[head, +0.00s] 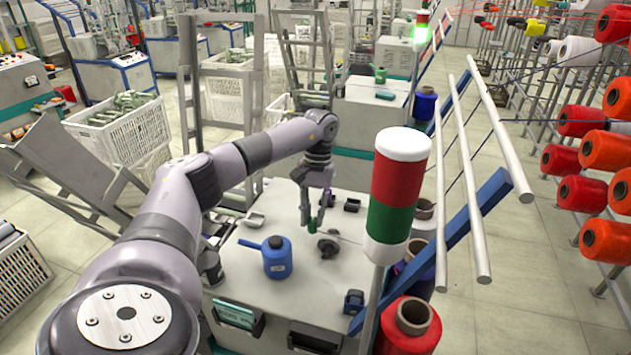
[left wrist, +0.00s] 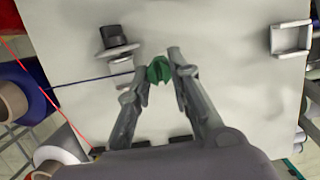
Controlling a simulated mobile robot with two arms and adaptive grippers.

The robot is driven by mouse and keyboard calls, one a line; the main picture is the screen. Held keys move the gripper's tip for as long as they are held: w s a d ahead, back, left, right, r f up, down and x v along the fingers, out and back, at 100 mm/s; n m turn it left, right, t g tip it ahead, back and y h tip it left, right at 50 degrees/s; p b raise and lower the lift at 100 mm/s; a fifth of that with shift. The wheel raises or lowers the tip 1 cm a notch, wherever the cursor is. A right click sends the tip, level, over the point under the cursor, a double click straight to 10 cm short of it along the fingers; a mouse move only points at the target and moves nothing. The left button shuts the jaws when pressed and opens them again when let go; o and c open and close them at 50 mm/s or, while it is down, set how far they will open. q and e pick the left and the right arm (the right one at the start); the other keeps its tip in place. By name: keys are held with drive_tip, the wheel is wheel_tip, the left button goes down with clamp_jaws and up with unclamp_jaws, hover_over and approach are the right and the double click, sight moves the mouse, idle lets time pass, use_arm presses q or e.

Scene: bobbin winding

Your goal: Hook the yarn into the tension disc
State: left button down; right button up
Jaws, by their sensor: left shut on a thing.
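My left gripper (head: 311,222) points down over the white machine top (head: 300,285). It is shut on a small green piece (left wrist: 159,70), held between its fingertips. The tension disc (head: 328,244), a dark post with a round plate, is just right of the gripper in the head view. In the left wrist view the tension disc (left wrist: 117,45) is left of the fingertips and apart from them. A dark blue yarn (left wrist: 90,79) runs from the left edge toward the fingertips, passing below the disc. My right gripper is not in view.
A blue can with a spout (head: 277,258) stands on the machine top, left of the disc. A red and green signal lamp (head: 397,190) rises in front at right. White rails (head: 468,165) and yarn cones (head: 606,150) are further right. A white bracket (left wrist: 291,38) is at upper right.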

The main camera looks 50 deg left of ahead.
use_arm(q)
drive_tip(key=shift+s+a+r+p, duration=0.15)
drive_tip(key=shift+r+p, duration=0.35)
drive_tip(key=shift+r, duration=0.3)
drive_tip(key=shift+a+r+p, duration=0.15)
drive_tip(key=shift+r+p, duration=0.4)
drive_tip(key=shift+r, duration=0.25)
drive_tip(key=shift+s+a+r+p, duration=0.15)
drive_tip(key=shift+r+p, duration=0.35)
drive_tip(key=shift+r, duration=0.3)
drive_tip(key=shift+f, duration=0.1)
